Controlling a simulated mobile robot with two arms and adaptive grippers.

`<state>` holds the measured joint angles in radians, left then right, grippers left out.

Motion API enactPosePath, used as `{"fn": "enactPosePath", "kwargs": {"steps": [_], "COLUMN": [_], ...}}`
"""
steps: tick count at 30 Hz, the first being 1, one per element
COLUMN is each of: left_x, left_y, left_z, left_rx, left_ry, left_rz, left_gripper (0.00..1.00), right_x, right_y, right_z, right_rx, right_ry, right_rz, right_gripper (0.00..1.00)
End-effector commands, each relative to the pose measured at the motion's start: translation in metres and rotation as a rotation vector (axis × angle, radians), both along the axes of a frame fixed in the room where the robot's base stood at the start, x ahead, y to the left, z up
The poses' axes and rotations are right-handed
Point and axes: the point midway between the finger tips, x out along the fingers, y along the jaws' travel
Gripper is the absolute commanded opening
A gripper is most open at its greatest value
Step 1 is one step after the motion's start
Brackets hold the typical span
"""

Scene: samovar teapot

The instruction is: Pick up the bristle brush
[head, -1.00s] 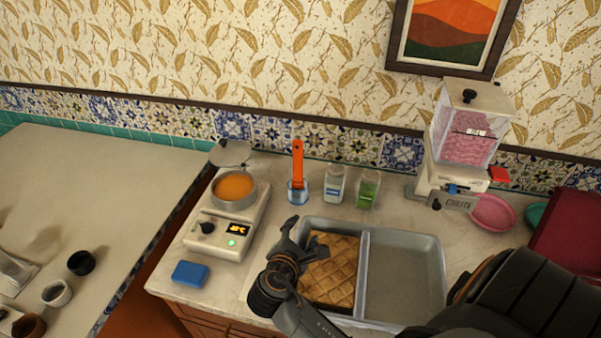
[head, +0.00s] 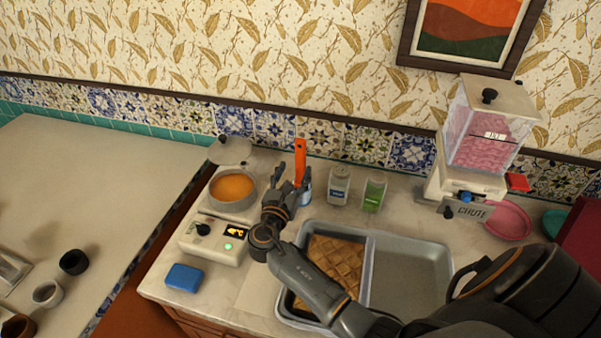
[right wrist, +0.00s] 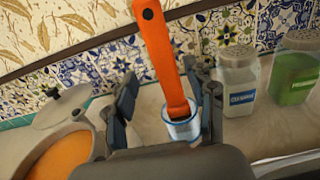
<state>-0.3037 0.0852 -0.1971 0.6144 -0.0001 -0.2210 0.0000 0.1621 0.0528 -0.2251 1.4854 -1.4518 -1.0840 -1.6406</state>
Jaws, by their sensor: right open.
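The bristle brush (head: 299,161) has an orange handle and stands upright in a small clear blue-tinted cup at the back of the counter. It also shows in the right wrist view (right wrist: 160,50), with its lower end in the cup (right wrist: 183,127). My right gripper (head: 291,182) is open just in front of the brush. In the right wrist view my right gripper's fingers (right wrist: 160,98) appear on either side of the handle, with space between; whether they touch it cannot be told. My left gripper is not in view.
A pot of orange liquid (head: 233,187) on a heater stands close left of the gripper. A divided tray (head: 410,265) with a waffle-like slab lies in front. A blue sponge (head: 185,276) lies front left.

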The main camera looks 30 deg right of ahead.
Motion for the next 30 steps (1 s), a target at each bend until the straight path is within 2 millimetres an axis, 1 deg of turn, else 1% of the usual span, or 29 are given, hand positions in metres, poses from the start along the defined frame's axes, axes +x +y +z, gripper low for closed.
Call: {"fn": "enactPosePath", "kwargs": {"steps": [3,6,9,12,18,19,20,21,23,24,27,30], "left_x": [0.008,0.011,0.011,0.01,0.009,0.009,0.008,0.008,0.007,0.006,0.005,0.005], "left_y": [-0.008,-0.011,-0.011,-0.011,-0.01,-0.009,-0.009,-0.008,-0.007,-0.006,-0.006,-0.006], "left_z": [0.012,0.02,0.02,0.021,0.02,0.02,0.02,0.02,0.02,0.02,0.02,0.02], "left_rx": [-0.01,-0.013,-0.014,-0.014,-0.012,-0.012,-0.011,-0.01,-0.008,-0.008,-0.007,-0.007], "left_ry": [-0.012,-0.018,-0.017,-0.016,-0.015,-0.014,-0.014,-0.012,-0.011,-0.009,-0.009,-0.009], "left_rz": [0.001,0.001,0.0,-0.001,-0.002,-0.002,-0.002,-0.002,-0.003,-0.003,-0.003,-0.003], "left_gripper": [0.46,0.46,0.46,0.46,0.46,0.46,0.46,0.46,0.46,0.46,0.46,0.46], "right_x": [0.007,0.016,0.024,0.028,0.028,0.028,0.028,0.028,0.028,0.028,0.028,0.028], "right_y": [-0.014,-0.028,-0.037,-0.04,-0.041,-0.041,-0.041,-0.041,-0.041,-0.041,-0.041,-0.041], "right_z": [0.006,0.008,0.004,0.003,0.002,0.002,0.002,0.002,0.002,0.002,0.002,0.002], "right_rx": [-0.003,-0.002,-0.001,0.001,0.002,0.002,0.002,0.002,0.002,0.002,0.002,0.001], "right_ry": [0.001,0.001,0.001,0.002,0.001,0.001,0.001,0.001,0.001,0.001,0.001,0.001], "right_rz": [-0.003,-0.003,-0.001,0.0,0.0,0.0,0.0,0.0,0.0,0.0,0.0,0.0], "right_gripper": [0.55,0.55,0.55,0.55,0.55,0.53,0.47,0.38,0.26,0.18,0.0,0.0]}}
